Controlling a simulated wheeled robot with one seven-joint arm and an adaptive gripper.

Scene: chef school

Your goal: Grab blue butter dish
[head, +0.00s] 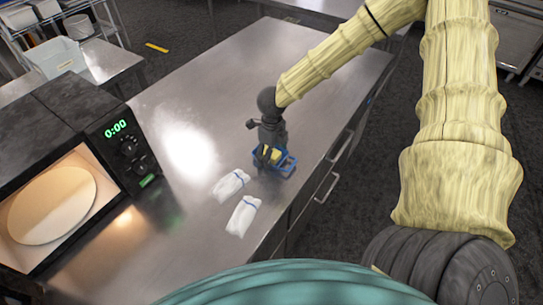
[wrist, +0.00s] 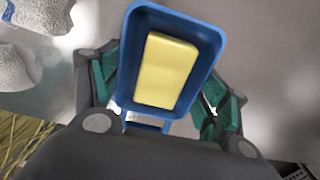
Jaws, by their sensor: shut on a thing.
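The blue butter dish (wrist: 213,60) is an open rectangular tray with a yellow block of butter (wrist: 167,70) in it. It also shows in the head view (head: 289,166), near the right edge of the metal counter. My gripper (wrist: 160,110) has a dark green finger on each side of the dish's near part and is shut on it. In the head view my gripper (head: 270,155) comes down over the dish from above and hides part of it. Whether the dish touches the counter is hard to tell.
Two white cloth bundles (head: 230,185) (head: 243,215) with blue stripes lie left of the dish. A microwave (head: 60,185) with its inside lit stands at the left. The far counter top (head: 300,45) is clear. Drawer handles (head: 328,187) stick out on the counter's right side.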

